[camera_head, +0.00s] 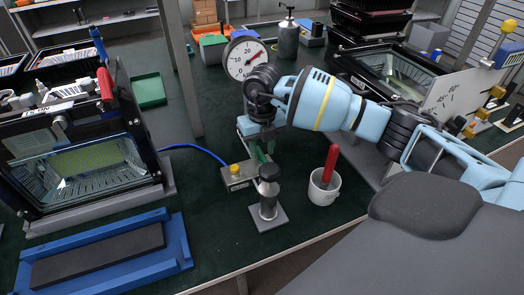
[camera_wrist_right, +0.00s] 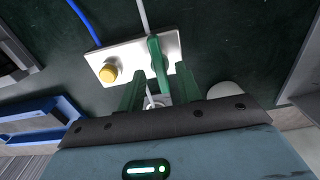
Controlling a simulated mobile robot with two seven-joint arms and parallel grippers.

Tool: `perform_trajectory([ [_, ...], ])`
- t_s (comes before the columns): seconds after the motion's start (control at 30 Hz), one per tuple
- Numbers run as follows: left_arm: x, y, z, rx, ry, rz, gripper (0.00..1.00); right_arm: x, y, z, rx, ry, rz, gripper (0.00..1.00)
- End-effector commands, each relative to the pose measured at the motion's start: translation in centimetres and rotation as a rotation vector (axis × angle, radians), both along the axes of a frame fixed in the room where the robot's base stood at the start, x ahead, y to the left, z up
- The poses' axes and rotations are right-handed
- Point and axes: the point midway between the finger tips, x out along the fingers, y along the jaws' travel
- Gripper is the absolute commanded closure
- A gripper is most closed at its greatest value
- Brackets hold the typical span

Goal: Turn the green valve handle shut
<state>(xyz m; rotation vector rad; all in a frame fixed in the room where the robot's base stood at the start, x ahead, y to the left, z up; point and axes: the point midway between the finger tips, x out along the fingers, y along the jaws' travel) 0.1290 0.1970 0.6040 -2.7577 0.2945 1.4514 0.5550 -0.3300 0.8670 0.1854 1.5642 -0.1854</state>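The green valve handle (camera_wrist_right: 157,58) shows in the right wrist view as a narrow bar on a pale metal plate (camera_wrist_right: 132,52), beside a yellow knob (camera_wrist_right: 109,73). In the head view the plate (camera_head: 236,182) lies on the dark green bench, and my gripper largely hides the handle. My right gripper (camera_head: 262,152) points down over the plate's right end. In the wrist view its two green fingers (camera_wrist_right: 160,90) are apart, with the handle's near end in line with the gap. I cannot tell whether they touch it. My left gripper is not in view.
A black-topped metal cylinder on a square base (camera_head: 268,216) stands just in front of the plate. A white cup (camera_head: 325,190) with a red-handled tool is to its right. A round gauge (camera_head: 246,58) stands behind.

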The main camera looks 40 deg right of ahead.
Motion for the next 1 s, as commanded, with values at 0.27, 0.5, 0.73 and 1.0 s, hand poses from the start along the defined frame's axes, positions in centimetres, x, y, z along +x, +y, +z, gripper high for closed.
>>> perform_trajectory([
  [0.27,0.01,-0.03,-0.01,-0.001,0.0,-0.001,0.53,0.0,-0.01,-1.5,0.0,0.0,-0.001,0.65],
  [0.5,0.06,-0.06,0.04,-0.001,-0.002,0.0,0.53,0.01,0.01,-1.48,0.0,-0.001,0.0,0.71],
  [0.73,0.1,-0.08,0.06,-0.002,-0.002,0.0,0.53,0.01,0.01,-1.45,0.0,-0.001,0.0,1.0],
  [1.0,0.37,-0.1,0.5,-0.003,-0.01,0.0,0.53,0.03,0.0,-1.29,0.0,-0.002,-0.03,1.0],
])
